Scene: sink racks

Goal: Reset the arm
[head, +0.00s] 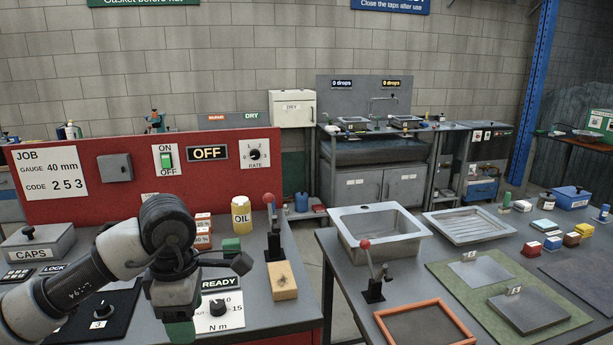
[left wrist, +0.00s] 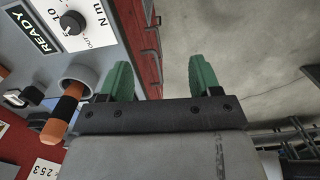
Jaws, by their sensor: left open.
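My left arm comes in from the left in the head view and bends down over the front of the left bench. My left gripper (head: 180,330) hangs at the bottom edge of the head view, beside the READY torque panel (head: 220,310), and only part of its green fingers shows there. In the left wrist view, the two green fingers of the left gripper (left wrist: 162,75) stand well apart with nothing between them, over the bench's red front and the grey floor. My right gripper is in neither view.
The left bench holds a yellow OIL can (head: 241,217), a tan block (head: 283,281), a red-knobbed lever (head: 272,225) and a CAPS box (head: 38,243). An orange-handled tool (left wrist: 63,112) sits in a ring near the fingers. The right bench carries a metal sink (head: 380,232).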

